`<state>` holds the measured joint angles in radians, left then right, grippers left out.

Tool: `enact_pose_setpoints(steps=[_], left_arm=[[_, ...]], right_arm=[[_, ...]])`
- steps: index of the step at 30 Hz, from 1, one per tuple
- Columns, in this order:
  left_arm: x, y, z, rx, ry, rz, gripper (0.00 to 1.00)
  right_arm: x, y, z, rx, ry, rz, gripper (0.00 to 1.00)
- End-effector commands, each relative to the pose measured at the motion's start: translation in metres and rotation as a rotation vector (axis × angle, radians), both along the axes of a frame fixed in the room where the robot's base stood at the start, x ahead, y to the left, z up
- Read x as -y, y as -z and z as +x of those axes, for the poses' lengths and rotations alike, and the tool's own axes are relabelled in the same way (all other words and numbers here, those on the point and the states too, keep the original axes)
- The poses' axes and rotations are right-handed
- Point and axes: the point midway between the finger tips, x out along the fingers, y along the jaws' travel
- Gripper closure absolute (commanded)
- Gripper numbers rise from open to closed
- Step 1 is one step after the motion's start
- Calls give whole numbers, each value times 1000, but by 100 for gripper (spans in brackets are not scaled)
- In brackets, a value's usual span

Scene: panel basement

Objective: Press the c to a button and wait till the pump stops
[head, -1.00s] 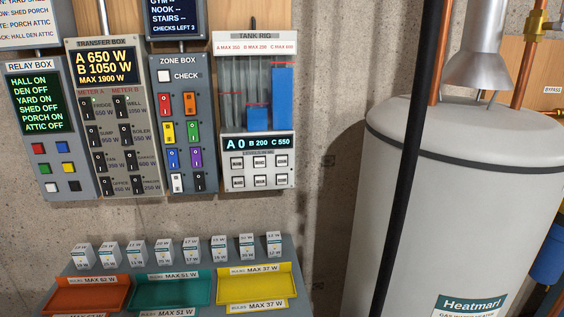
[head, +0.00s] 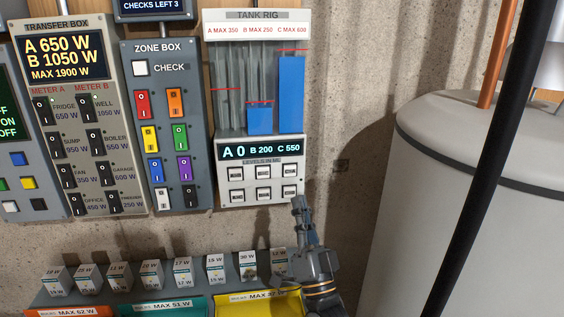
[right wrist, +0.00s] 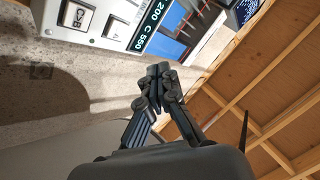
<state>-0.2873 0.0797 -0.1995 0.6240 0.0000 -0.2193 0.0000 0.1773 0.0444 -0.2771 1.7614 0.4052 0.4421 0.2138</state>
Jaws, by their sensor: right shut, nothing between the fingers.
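The tank rig (head: 256,110) hangs on the wall with three tanks. Its display (head: 259,150) reads A 0, B 200, C 550, and the C level stands highest. Two rows of pale buttons sit below; their labels are too small to read in the head view. In the right wrist view, one button (right wrist: 77,15) reads C>B, and the button beside it (right wrist: 115,27) is cut off and unreadable. My right gripper (head: 299,203) is shut and empty, its tips just below the lower-right button (head: 290,191). Contact cannot be told. My left gripper is out of view.
The zone box (head: 167,120) and transfer box (head: 84,115) hang left of the rig. Below stands a shelf with several small boxes and coloured trays, the yellow tray (head: 232,303) near my right arm. A black pole (head: 485,160) and a tank (head: 430,220) stand at right.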

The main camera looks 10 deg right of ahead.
Motion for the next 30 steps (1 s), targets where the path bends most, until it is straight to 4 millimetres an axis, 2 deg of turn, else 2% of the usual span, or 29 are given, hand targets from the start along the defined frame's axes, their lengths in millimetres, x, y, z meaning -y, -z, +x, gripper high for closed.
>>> enact_pose_setpoints(steps=[3, 5, 8, 13, 16, 20, 27, 30], left_arm=[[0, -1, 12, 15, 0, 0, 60], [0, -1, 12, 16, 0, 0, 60], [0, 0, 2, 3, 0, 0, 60], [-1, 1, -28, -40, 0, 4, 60], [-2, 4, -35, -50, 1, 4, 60], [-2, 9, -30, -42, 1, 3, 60], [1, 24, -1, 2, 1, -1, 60], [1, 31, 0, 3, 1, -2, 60]], right_arm=[[2, -5, -1, 27, 3, 18, 100], [3, -6, -1, 32, 3, 22, 100], [3, -6, -1, 32, 3, 22, 100], [3, -6, -1, 31, 3, 21, 100], [2, -5, 2, 31, 4, 20, 100], [2, -4, 12, 31, 4, 20, 100], [3, -2, 46, 32, 3, 19, 100], [3, -3, 60, 33, 4, 19, 100]])
